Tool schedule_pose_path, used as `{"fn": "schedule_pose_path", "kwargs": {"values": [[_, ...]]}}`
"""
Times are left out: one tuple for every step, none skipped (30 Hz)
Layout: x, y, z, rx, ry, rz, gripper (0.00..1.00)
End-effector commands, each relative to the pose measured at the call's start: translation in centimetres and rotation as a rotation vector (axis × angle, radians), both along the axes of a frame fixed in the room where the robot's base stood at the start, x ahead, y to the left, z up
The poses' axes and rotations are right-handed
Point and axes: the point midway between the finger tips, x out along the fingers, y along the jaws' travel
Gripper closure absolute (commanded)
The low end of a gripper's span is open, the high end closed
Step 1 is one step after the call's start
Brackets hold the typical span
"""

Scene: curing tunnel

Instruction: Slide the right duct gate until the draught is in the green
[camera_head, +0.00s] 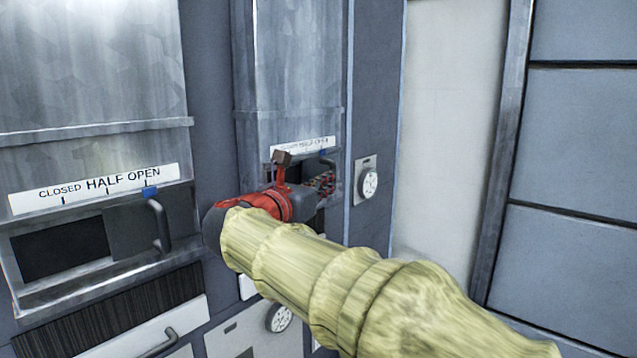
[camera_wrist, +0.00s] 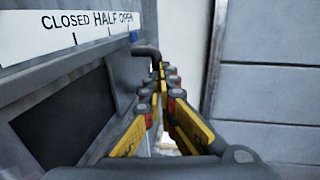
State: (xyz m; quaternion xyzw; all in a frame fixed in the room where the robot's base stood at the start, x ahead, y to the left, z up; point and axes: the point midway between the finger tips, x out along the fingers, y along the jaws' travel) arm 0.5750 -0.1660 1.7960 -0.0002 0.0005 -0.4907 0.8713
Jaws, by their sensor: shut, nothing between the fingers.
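The right duct gate (camera_wrist: 124,80) is a grey sliding plate with a dark bent handle (camera_wrist: 147,51); the handle also shows in the head view (camera_head: 323,164). Its blue marker (camera_wrist: 134,36) sits near OPEN on the white scale (camera_wrist: 68,31). A dark opening (camera_wrist: 62,125) shows to the left of the plate. My gripper (camera_wrist: 162,72) is shut and empty, its fingertips close to the handle; I cannot tell whether they touch. A round white dial (camera_head: 370,182) is on the wall right of this duct; its reading is too small to tell.
The left duct has its own gate handle (camera_head: 159,224), blue marker (camera_head: 150,191) and scale (camera_head: 95,188). Another round dial (camera_head: 279,318) is low down. My arm hides part of the right duct. Grey panels (camera_head: 571,195) stand at the right.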

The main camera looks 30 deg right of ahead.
Motion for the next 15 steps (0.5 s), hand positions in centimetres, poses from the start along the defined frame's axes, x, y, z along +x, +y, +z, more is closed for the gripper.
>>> {"fn": "schedule_pose_path", "kwargs": {"values": [[0.05, -0.14, 0.03, 0.0, 0.0, -0.001, 1.0], [0.06, -0.16, 0.03, 0.0, 0.0, -0.001, 1.0], [0.07, -0.17, 0.02, 0.0, 0.0, 0.0, 1.0], [0.08, -0.16, 0.01, 0.0, 0.0, 0.0, 1.0], [0.07, -0.16, 0.01, 0.0, 0.0, 0.0, 1.0], [0.07, -0.16, 0.01, 0.0, 0.0, 0.0, 1.0], [0.07, -0.14, 0.01, -0.001, -0.001, 0.0, 1.0], [0.07, -0.14, 0.01, 0.0, 0.0, 0.0, 1.0], [0.07, -0.13, 0.01, 0.0, 0.0, 0.0, 1.0], [0.07, -0.14, 0.01, 0.0, 0.0, 0.0, 1.0], [0.09, -0.19, 0.01, 0.0, 0.0, 0.0, 1.0], [0.15, -0.35, 0.02, 0.0, 0.0, -0.001, 1.0], [0.24, -0.55, 0.03, 0.0, 0.0, -0.002, 1.0], [0.35, -0.78, 0.04, -0.001, -0.001, -0.002, 1.0], [0.52, -1.12, 0.06, -0.001, -0.001, -0.002, 1.0]]}}
